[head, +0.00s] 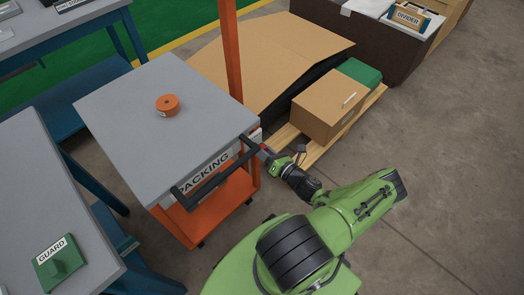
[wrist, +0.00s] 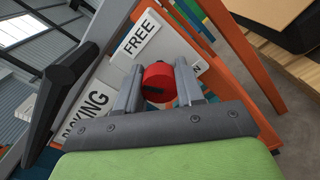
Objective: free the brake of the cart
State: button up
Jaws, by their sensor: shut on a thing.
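The cart has a grey top (head: 160,135), an orange frame and a black handle bar (head: 215,178). A PACKING label shows on its front. In the wrist view a round red brake knob (wrist: 158,82) with a dark mark sits on the cart's pale panel. My gripper (head: 266,150) is at the cart's right front corner. In the wrist view its two fingers (wrist: 159,88) are shut on the red knob, one on each side. A FREE sign (wrist: 138,35) is above and left of the knob. A second sign (wrist: 194,66) right of it is mostly hidden by a finger.
An orange roll (head: 168,105) lies on the cart top. An orange post (head: 231,50) rises beside the cart. A table with a green GUARD block (head: 62,265) is at left. Floor at right is clear.

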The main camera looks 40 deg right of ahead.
jog(key=m, duration=0.5)
jog(key=shift+b, duration=0.35)
jog(key=shift+m, duration=0.3)
jog(key=o, duration=1)
jog(key=shift+o, duration=0.2)
jog(key=shift+s, duration=0.1)
jog(key=s+p, duration=0.2)
jog(key=s, duration=1.3)
jog(key=shift+s+d, duration=0.25)
jog(key=shift+s, duration=0.05)
